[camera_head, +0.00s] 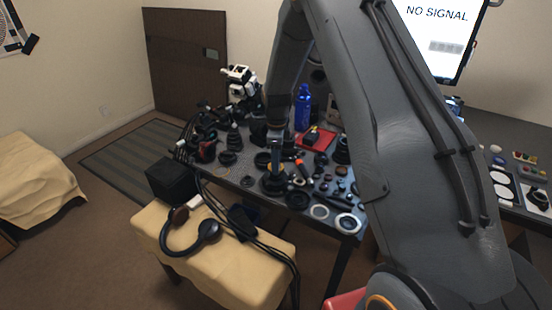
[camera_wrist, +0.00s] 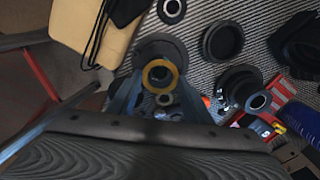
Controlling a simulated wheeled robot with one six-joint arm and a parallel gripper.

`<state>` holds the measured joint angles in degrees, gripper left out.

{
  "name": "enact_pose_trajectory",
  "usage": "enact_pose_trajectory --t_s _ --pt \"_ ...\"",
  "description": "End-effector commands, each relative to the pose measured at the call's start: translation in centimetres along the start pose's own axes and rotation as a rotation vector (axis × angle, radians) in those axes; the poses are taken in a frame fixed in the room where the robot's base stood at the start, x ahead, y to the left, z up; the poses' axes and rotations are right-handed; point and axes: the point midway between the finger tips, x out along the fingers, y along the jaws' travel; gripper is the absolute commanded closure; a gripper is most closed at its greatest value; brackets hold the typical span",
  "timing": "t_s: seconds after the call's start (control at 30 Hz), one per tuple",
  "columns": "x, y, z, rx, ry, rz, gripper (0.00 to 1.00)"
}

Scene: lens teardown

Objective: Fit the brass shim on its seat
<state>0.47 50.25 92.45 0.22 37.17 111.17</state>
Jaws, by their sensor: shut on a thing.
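The brass shim (camera_wrist: 160,76) is a thin yellow ring, seen face-on in the wrist view. My gripper (camera_wrist: 158,92) is shut on it, with one finger on each side. A dark round lens part (camera_wrist: 163,45) lies just behind the shim, and the shim overlaps its lower edge in the picture. I cannot tell whether the two touch. A small pale ring shows just below the shim. In the head view my gripper (camera_head: 276,160) points down over the cluttered table, and the shim is too small to make out there. I cannot tell for sure which part bears its seat.
Several dark lens parts crowd the table, including a ring (camera_wrist: 222,39) and a barrel (camera_wrist: 243,88). A blue bottle (camera_head: 303,108) and a red tray (camera_head: 327,139) stand behind my gripper. A covered stool (camera_head: 150,225) with headphones (camera_head: 168,248) is in front.

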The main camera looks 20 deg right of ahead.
Motion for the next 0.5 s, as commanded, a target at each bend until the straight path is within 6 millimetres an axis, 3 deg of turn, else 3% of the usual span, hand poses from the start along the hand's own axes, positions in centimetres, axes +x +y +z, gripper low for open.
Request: enact_pose_trajectory --t_s 0.5 --pt "3.1 0.0 0.0 0.000 0.000 0.000 0.76"
